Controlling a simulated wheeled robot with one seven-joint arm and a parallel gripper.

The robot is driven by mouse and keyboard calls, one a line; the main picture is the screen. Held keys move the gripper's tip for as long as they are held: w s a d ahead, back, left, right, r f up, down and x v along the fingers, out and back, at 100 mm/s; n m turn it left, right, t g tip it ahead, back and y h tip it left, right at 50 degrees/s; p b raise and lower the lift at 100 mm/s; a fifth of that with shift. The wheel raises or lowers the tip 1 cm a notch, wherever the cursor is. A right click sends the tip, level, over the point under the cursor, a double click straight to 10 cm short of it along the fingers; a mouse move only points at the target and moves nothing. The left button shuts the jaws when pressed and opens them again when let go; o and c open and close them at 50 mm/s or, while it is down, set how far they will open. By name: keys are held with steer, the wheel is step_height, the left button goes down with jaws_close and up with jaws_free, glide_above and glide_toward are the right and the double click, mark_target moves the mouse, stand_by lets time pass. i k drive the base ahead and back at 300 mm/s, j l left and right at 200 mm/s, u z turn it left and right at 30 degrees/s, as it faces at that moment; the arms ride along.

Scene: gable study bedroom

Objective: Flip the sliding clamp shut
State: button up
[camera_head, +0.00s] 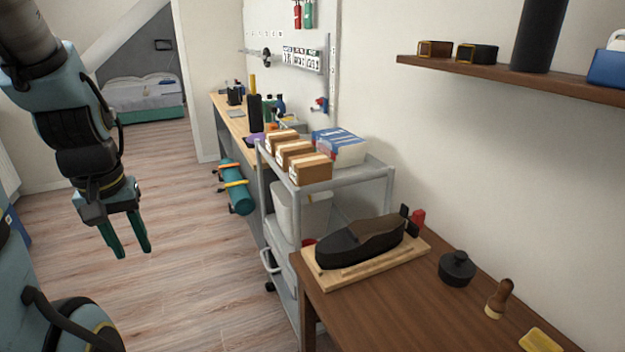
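My gripper (126,240) hangs at the left over the bare floor, pointing down. Its two green fingers are apart with nothing between them. No part is clearly recognizable as the sliding clamp. A dark bar-like tool (258,57) on the far wall may be a clamp, but it is too small to tell its state. A small red and blue item (320,104) is lower on that wall, also unclear. My gripper is well away from both, nearer to me and to the left.
A grey cart (345,178) carries several cardboard boxes (311,170). Nearer stands a brown table (405,310) with a dark shoe (362,243) on a wooden board (330,281). A long workbench (233,119) runs behind the cart. The wooden floor (185,250) at left is clear.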

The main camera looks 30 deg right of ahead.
mark_target(415, 225)
steer(key=i+l+z, duration=0.1)
steer(key=z, duration=0.25)
steer(key=i+z, duration=0.65)
steer(key=k+l, duration=0.05)
steer(key=k, duration=0.05)
